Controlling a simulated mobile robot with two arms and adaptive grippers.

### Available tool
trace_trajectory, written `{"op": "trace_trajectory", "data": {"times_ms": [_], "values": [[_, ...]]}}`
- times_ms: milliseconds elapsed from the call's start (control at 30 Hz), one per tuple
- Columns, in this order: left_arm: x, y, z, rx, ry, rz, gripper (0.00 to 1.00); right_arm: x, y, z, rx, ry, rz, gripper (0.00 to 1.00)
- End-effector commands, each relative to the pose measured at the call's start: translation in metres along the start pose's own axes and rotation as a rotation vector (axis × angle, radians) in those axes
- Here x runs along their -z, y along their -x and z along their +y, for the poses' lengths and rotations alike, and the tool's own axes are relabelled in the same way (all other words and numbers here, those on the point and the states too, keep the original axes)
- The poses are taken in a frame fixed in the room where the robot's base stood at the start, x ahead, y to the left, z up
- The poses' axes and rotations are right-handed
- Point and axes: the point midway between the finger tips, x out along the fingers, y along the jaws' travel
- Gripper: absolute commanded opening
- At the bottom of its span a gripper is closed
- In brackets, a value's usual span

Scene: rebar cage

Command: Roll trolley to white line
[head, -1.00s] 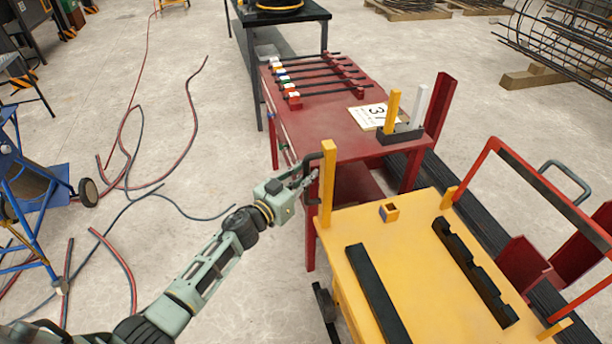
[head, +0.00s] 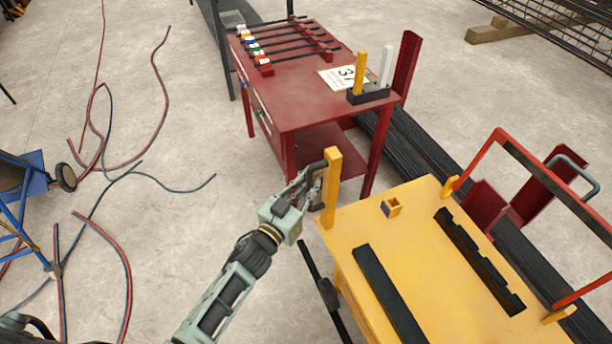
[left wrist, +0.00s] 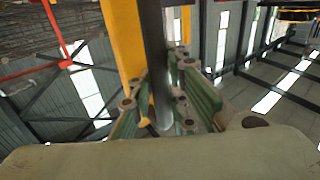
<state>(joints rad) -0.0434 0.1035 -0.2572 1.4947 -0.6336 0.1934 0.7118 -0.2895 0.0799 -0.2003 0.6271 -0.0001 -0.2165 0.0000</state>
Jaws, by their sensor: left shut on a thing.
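The trolley (head: 425,215) has a yellow top and stands at the lower right of the head view. My left gripper (head: 318,190) is shut on this handle, beside the post. In the left wrist view the dark handle bar (left wrist: 154,60) runs between the fingers of my left gripper (left wrist: 165,105), with the yellow post (left wrist: 126,45) close by. My right gripper is out of view. I see no white line on the floor.
A red table (head: 310,95) with rods and a number card stands beyond the trolley. Dark bar stock (head: 420,145) lies on the floor behind it. Red and dark hoses (head: 128,265) and a blue wheeled frame (head: 25,220) are at left. Concrete floor between is mostly clear.

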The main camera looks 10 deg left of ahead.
Motion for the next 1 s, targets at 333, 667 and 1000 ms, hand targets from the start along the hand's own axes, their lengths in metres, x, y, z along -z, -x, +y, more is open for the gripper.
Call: {"op": "trace_trajectory", "data": {"times_ms": [333, 667, 1000], "values": [[0.001, 0.001, 0.011, -0.016, 0.005, 0.007, 0.0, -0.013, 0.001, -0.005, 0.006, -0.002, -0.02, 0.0], [-0.001, 0.002, 0.009, -0.013, 0.003, 0.002, 0.34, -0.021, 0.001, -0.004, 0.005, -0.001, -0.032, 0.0], [-0.003, 0.011, 0.008, -0.011, 0.003, -0.003, 0.34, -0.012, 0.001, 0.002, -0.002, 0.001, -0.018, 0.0]]}}
